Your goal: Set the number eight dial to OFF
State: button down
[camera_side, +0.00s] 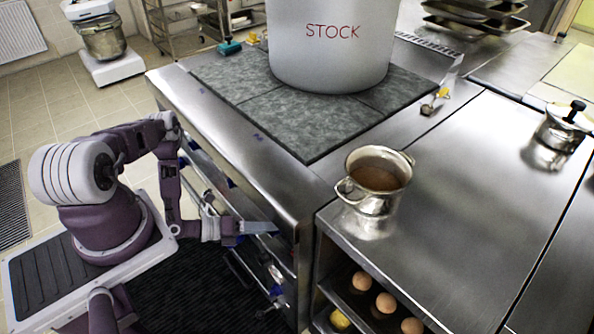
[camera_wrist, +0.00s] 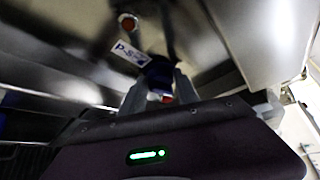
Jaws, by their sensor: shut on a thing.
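In the wrist view a dark blue dial (camera_wrist: 158,72) sits between the two grey fingers of my gripper (camera_wrist: 158,82). The gripper is shut on it. A white tag (camera_wrist: 128,52) beside the dial reads something like "P-8", with its last part blurred. The dial's pointer and setting cannot be read. In the side view my gripper (camera_side: 238,229) is at the stove's front panel, low and near the panel's right end. The held dial is mostly hidden there by the gripper.
The steel stove (camera_side: 236,165) carries a large pot marked STOCK (camera_side: 332,45). Other blue dials (camera_side: 231,183) and rails line its front. A small pot of brown liquid (camera_side: 376,178) stands on the counter at right, above a shelf with eggs (camera_side: 386,302). Open floor lies left.

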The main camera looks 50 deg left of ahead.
jog(key=c, duration=1)
grip_release()
jog(key=shift+c, duration=0.2)
jog(key=s, duration=0.6)
